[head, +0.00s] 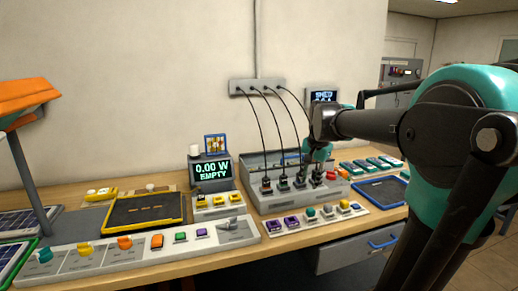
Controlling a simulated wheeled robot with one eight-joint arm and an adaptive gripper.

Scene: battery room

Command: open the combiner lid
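The grey combiner box (262,196) stands on the wooden bench, with several black plugs along its front and cables rising from them to the wall. Its grey lid area (262,163) lies behind the plugs. I cannot tell from here whether the lid is raised. A small blue piece, perhaps a handle, shows at the back beside my gripper. My gripper (314,172) reaches in from the right, pointing down over the right part of the box, near the plugs. Its fingers are small and overlap the plugs, so I cannot tell if they are open or touching anything.
Cables hang from a grey wall plate (257,87). A display reading 0.00 W EMPTY (211,170) stands left of the box. A strip of coloured connectors (312,219) lies in front, and a blue-rimmed tray (383,192) to the right. A drawer with a blue handle (383,242) is below.

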